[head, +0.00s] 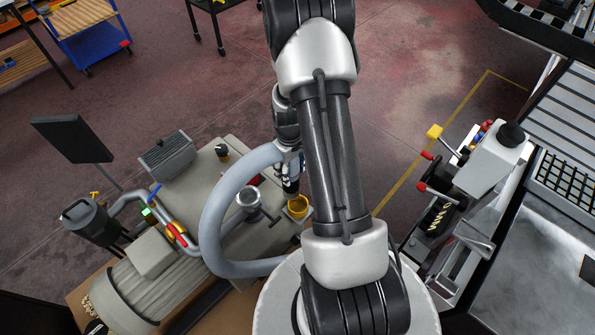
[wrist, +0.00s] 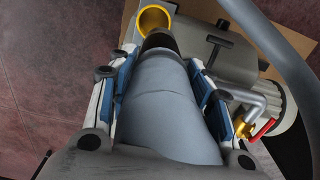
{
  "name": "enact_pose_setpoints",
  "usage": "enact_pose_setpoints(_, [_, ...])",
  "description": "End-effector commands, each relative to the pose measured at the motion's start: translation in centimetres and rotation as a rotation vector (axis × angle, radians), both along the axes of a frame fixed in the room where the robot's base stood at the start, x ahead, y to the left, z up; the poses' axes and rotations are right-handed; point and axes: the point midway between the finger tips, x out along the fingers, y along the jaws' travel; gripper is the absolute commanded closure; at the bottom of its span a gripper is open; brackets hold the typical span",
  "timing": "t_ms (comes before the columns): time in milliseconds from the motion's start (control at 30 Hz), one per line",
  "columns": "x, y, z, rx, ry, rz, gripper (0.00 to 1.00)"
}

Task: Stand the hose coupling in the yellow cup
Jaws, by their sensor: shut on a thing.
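The yellow cup (wrist: 143,17) opens towards me at the top of the wrist view; in the head view it (head: 300,210) sits at the right side of the vacuum machine. My gripper (wrist: 161,68) is shut on the thick grey hose end, with a blue-lined finger on each side. The dark hose coupling (wrist: 158,41) sticks out past the fingertips, its tip at the cup's near rim in the picture. I cannot tell whether the tip is inside, touching or above the cup. In the head view my gripper (head: 288,183) is just above and left of the cup, partly hidden by my arm.
The grey hose (head: 212,220) loops left of my arm, over the beige vacuum machine (head: 205,180). A red-handled valve (wrist: 263,130) is right of my gripper in the wrist view. A bench with clamps (head: 455,195) stands at the right. Floor beyond is open.

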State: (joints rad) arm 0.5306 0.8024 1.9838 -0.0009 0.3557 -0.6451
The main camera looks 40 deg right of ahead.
Motion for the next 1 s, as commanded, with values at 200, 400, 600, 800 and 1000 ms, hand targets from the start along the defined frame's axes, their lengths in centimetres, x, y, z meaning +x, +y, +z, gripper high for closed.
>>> enact_pose_setpoints(200, [-1.3, -2.1, -1.6, -0.001, -0.001, 0.013, 0.93])
enact_pose_setpoints(400, [-1.3, -2.1, -1.6, -0.001, -0.002, 0.015, 0.93])
enact_pose_setpoints(600, [-1.3, -2.1, -1.6, -0.002, -0.002, 0.015, 0.93])
enact_pose_setpoints(800, [-1.4, -2.1, -2.5, -0.001, -0.001, 0.015, 0.93])
enact_pose_setpoints(1000, [-1.4, -2.1, -4.2, -0.001, -0.001, 0.015, 0.93])
